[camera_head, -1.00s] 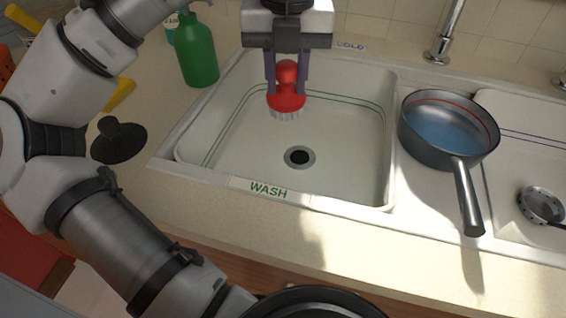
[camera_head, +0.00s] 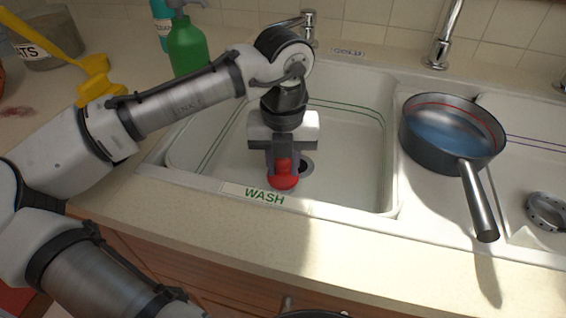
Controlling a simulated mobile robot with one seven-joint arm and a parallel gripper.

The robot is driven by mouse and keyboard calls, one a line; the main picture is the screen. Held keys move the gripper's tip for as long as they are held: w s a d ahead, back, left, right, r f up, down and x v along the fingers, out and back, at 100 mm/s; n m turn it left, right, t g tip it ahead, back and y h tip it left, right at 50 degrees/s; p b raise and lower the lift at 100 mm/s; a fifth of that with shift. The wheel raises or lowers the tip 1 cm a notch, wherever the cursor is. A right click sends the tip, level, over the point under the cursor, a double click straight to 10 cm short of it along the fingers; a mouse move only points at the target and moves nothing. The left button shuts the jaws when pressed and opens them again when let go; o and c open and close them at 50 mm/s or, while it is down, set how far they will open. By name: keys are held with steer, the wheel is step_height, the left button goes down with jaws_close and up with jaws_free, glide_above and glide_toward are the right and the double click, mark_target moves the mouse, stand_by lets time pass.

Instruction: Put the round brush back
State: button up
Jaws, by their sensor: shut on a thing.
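The round brush (camera_head: 283,182) is red, with a knob handle and a round head. My gripper (camera_head: 284,163) is shut on its knob, pointing down, and holds it over the front part of the left sink basin (camera_head: 350,150), near the WASH label (camera_head: 265,195). The brush hides part of the drain (camera_head: 307,167). Its bristles are hidden, and I cannot tell whether it touches the basin.
A grey pan (camera_head: 452,135) with liquid sits on the divider, handle toward the front. A strainer (camera_head: 546,211) lies in the right basin. The front counter is clear.

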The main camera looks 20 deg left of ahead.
steer(key=shift+f, duration=0.15)
steer(key=o, duration=0.9)
steer(key=shift+o, duration=0.2)
step_height(320, 180, up, 12)
steer(key=shift+r+p, duration=0.15)
steer(key=shift+p, duration=0.85)
